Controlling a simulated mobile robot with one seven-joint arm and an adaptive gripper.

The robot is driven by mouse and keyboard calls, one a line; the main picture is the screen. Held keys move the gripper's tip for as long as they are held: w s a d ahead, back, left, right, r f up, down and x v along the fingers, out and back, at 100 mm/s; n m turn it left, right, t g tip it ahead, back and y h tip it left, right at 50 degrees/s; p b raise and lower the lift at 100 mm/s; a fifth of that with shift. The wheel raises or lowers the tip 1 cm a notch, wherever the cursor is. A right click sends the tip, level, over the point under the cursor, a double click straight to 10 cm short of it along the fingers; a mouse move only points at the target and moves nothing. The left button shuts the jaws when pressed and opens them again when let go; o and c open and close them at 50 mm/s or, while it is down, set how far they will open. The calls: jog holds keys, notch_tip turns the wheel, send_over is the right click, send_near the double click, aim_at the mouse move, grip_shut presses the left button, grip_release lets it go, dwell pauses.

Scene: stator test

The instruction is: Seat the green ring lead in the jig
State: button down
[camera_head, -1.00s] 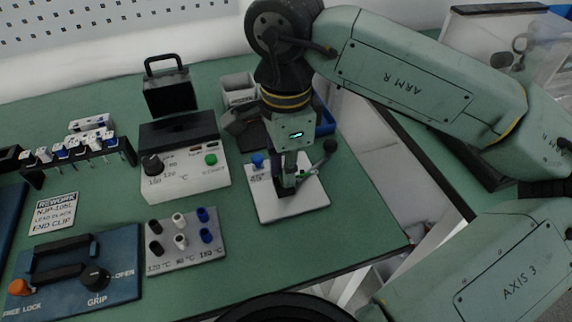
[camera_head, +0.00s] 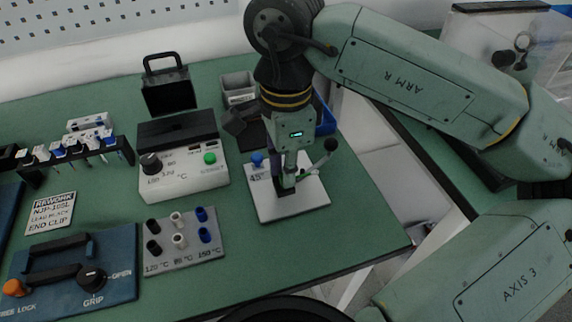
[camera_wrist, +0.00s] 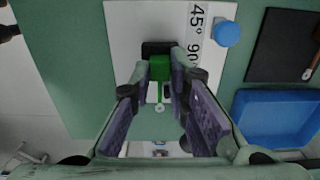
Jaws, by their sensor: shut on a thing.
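The jig is a white plate (camera_head: 309,207) marked 45° and 90°, with a blue knob (camera_head: 257,159) and a dark block. It fills the upper middle of the wrist view (camera_wrist: 122,25), where its black block (camera_wrist: 158,46) shows. My gripper (camera_head: 287,188) is low over the plate. In the wrist view my gripper (camera_wrist: 160,72) has its fingertips on either side of the green ring lead (camera_wrist: 160,68), whose ring end points down the picture. The green body lies against or just before the black block; I cannot tell how deep it sits.
A blue bin (camera_wrist: 275,118) and a dark pad (camera_wrist: 285,45) lie right of the jig in the wrist view. In the head view a white heater box (camera_head: 183,178) and a grey plug plate (camera_head: 185,240) stand to the left. The green bench is clear in front of the jig.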

jog(key=shift+f+b, duration=0.2)
jog(key=shift+b, duration=0.2)
jog(key=c, duration=1.5)
grip_release()
jog(key=shift+o, duration=0.2)
jog(key=shift+r, duration=0.15)
notch_tip(320, 180, up, 12)
